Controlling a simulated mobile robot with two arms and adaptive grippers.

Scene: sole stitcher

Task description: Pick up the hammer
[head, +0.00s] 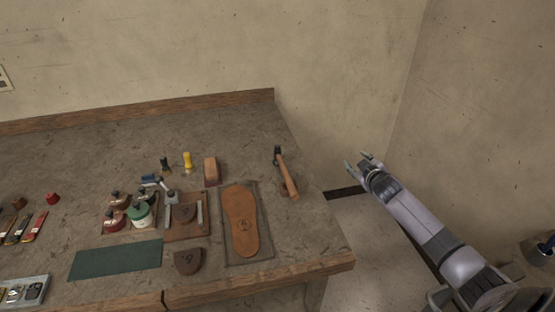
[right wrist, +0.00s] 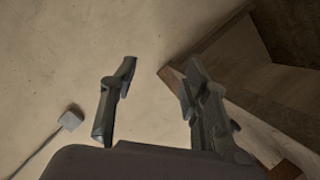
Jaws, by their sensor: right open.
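The hammer (head: 287,175) lies on the workbench near its right edge in the head view. It has a dark head at the far end and a brown wooden handle pointing toward the near right. My right gripper (head: 364,163) is open and empty, beyond the bench's right edge and to the right of the hammer, apart from it. In the right wrist view the two spread fingers of my right gripper (right wrist: 155,95) show with nothing between them. The hammer does not show in that view. My left gripper is not in view.
The workbench (head: 75,215) holds a leather sole (head: 241,220) on a dark mat left of the hammer, a brush-like block (head: 211,170), several bottles and tools, and a green mat (head: 115,260). A raised wooden rim (head: 150,106) runs along the back. Walls stand behind and right.

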